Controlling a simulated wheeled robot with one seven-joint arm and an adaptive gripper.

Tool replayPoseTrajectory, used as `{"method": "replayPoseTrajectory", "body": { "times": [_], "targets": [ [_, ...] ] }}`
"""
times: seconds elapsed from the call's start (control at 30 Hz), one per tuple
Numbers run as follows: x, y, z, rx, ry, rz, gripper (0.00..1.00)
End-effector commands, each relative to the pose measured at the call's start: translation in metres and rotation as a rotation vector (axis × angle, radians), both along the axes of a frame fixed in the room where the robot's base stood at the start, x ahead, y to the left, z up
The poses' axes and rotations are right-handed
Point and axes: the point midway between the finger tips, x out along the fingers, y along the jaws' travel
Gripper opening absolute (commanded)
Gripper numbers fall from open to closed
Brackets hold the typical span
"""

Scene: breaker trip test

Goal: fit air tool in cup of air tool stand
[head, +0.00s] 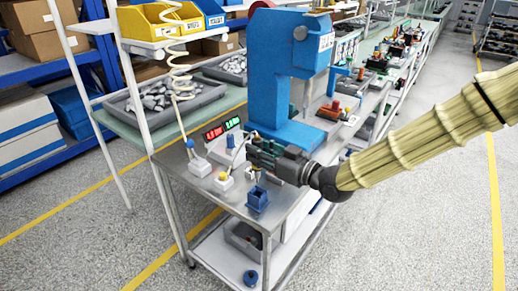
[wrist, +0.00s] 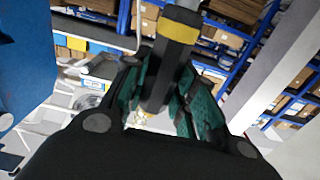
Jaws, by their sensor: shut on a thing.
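My gripper (head: 262,152) reaches in from the right over the front of the metal workbench. In the head view the tool is mostly hidden by the gripper; a thin part seems to show below the fingers. A small blue square cup (head: 257,200), seemingly the air tool stand, is on the bench near its front corner, below the gripper. The tool appears above the cup; whether they touch I cannot tell.
A large blue press (head: 268,75) stands behind the gripper. A coiled cream hose (head: 178,65) hangs at left. A grey bin (head: 243,238) sits on the lower shelf.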

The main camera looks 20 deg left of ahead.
Motion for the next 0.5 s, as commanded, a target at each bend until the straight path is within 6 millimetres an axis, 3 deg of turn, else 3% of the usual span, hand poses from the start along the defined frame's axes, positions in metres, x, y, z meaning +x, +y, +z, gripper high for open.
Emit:
{"method": "replayPoseTrajectory", "body": {
  "times": [0.2,0.5],
  "targets": [
    [0.000,0.000,-0.018,0.001,-0.001,0.000,0.03],
    [0.000,0.000,-0.027,0.000,-0.002,0.000,0.03]
  ]
}}
